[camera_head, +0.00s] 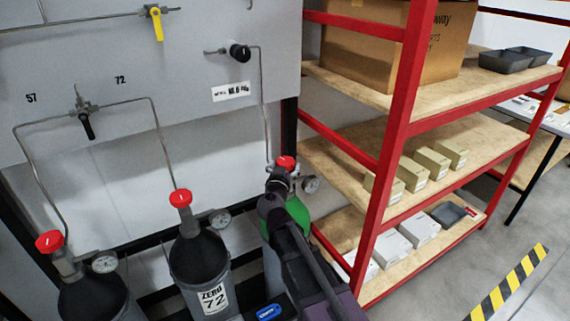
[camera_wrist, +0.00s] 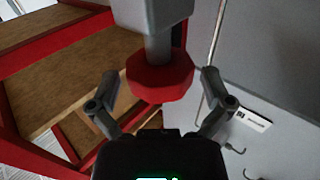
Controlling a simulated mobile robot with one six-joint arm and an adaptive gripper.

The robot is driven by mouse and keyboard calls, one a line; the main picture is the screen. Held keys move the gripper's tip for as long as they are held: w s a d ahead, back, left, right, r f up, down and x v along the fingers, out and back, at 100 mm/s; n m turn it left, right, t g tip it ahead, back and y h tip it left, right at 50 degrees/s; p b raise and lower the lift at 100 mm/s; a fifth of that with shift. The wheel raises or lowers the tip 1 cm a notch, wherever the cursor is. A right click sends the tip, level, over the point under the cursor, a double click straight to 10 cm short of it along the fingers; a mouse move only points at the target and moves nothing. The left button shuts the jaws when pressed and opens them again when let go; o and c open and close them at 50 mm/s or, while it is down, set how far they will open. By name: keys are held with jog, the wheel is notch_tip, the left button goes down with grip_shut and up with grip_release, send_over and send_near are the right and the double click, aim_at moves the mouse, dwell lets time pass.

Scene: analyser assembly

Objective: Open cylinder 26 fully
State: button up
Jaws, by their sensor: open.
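A gas cylinder with a green shoulder (camera_head: 297,208) stands at the right end of the row, with a red valve knob (camera_head: 286,162) on top and a gauge (camera_head: 310,184) at its side. No number 26 is readable on it, as my arm covers much of its front. My gripper (camera_head: 278,180) is at this valve. In the wrist view the red knob (camera_wrist: 160,82) lies between the two spread fingers of my gripper (camera_wrist: 160,88), with visible gaps on both sides. The fingers are open and do not appear to touch the knob.
A dark cylinder (camera_head: 200,258) labelled ZERO 72 and another dark cylinder (camera_head: 92,297) stand to the left, both with red knobs. Thin pipes run up to the wall panel (camera_head: 190,80). A red-framed shelf (camera_head: 395,130) with boxes stands close on the right.

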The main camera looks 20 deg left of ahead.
jog(key=s+d, duration=0.1)
jog(key=s, duration=0.9)
jog(key=shift+s+d, duration=0.3)
jog(key=shift+d, duration=0.05)
jog(key=w+d+f+m+g+h, duration=0.1)
jog(key=w+d+f+g+h, duration=0.15)
jog(key=d, duration=0.55)
jog(key=w+d+f+m+g+h, duration=0.1)
jog(key=d+f+m+g+h, duration=0.2)
jog(key=d, duration=0.6)
jog(key=w+d+f+g+h, duration=0.2)
jog(key=d+f, duration=0.2)
jog(key=d, duration=0.4)
jog(key=s+d+f+n+g+y, duration=0.1)
jog(key=s+d+f+g+y, duration=0.1)
jog(key=s+d+f+g, duration=0.3)
jog(key=s+d+f+g+y, duration=0.1)
jog(key=s+d+g, duration=0.1)
jog(key=d, duration=0.4)
jog(key=s+d+f+n+g+y, duration=0.1)
jog(key=s+d+f+g+y, duration=0.1)
jog(key=s+d+f+g, duration=0.3)
notch_tip(320, 180, up, 17)
jog(key=w+t+p, duration=0.1)
jog(key=p, duration=1.4)
jog(key=shift+w+d+t, duration=0.2)
jog(key=shift+d+t, duration=0.05)
jog(key=shift+t, duration=0.1)
